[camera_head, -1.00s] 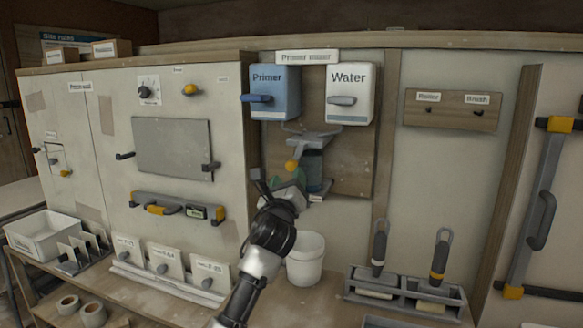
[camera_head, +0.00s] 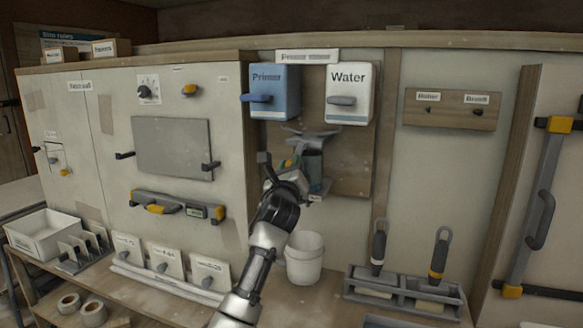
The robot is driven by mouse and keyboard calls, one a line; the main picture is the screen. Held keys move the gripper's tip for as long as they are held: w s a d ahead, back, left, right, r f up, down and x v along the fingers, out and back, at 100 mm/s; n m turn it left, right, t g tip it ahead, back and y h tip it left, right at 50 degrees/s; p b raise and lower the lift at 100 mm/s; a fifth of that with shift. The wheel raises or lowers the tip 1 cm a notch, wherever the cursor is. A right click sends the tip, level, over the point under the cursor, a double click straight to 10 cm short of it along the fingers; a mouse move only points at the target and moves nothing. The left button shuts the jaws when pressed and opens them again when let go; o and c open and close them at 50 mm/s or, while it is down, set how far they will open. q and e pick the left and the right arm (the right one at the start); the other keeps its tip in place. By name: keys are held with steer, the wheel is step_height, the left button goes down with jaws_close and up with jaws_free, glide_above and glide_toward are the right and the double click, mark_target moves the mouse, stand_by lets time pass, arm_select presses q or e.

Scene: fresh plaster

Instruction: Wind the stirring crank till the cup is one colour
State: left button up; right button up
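The stirring crank's orange-yellow knob (camera_head: 288,163) shows in the head view under the grey mixer funnel (camera_head: 312,138), partly covered by my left gripper. The dark blue-grey cup (camera_head: 315,168) sits behind and right of the knob; its contents are too small to judge for colour. My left gripper (camera_head: 278,167) is raised at the knob, with one finger standing apart to the left of it. It looks open; whether it touches the knob is hidden. My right gripper is not in view.
A blue Primer box (camera_head: 275,85) and a white Water box (camera_head: 348,95), each with a lever, hang above the funnel. A white bucket (camera_head: 304,262) stands below on the bench. A rack with two brushes (camera_head: 400,292) is to the right.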

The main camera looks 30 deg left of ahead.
arm_select(q)
steer(key=c, duration=0.3)
steer(key=shift+d+n, duration=0.1)
steer(key=shift+n, duration=0.2)
